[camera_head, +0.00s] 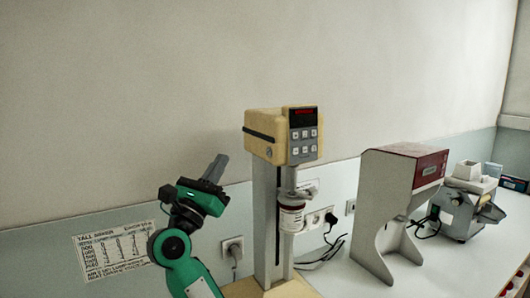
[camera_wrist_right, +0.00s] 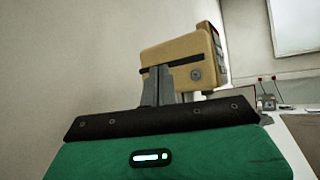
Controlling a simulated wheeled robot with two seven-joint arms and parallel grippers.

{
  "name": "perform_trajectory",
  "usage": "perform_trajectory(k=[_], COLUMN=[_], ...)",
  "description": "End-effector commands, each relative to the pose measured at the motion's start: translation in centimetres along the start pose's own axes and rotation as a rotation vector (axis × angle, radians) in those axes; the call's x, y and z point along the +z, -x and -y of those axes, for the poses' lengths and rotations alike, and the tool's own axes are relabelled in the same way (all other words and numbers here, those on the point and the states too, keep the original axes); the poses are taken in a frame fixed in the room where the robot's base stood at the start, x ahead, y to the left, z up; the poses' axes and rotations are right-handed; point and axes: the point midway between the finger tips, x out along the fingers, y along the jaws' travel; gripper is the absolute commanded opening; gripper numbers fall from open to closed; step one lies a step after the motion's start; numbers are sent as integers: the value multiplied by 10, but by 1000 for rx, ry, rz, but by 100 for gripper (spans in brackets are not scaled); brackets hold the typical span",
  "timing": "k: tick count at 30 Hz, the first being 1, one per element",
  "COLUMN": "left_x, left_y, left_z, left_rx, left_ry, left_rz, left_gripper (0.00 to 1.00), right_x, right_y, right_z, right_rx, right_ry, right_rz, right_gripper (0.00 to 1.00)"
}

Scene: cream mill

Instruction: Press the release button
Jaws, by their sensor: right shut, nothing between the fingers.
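The cream mill's yellow head (camera_head: 268,135) sits on top of a grey column. Its dark front panel (camera_head: 303,131) has a red display (camera_head: 303,112) and several small pale buttons (camera_head: 303,142). I cannot tell which one is the release button. My right gripper (camera_head: 216,168) is shut and empty, left of the mill head and a little lower, apart from it. In the right wrist view the shut fingers (camera_wrist_right: 158,86) overlap the lower part of the mill head (camera_wrist_right: 180,62). The panel shows there only edge-on. My left gripper is out of view.
A white jar (camera_head: 291,215) hangs below the mill head. A grey machine with a red top (camera_head: 402,200) and a smaller grey device (camera_head: 460,208) stand to the right on the white counter (camera_head: 450,262). Wall sockets (camera_head: 232,250) and a paper chart (camera_head: 112,250) are on the wall behind.

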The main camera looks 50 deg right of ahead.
Motion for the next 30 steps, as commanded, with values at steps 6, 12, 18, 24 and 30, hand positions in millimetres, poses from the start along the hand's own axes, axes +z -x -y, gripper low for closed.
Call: perform_trajectory(k=[6,12,18,24,30], left_x=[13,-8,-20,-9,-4], left_y=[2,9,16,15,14], left_z=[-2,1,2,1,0], left_rx=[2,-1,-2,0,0], left_ry=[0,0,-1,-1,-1], left_rz=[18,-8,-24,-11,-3], left_gripper=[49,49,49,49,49], right_x=[-2,-11,-26,-39,-44], right_y=[-3,-18,-38,-53,-60], right_z=[2,13,28,39,44], right_rx=[0,0,0,0,0], right_ry=[1,4,4,2,1], right_rz=[1,3,4,0,1], right_gripper=[0,0,0,0,0])
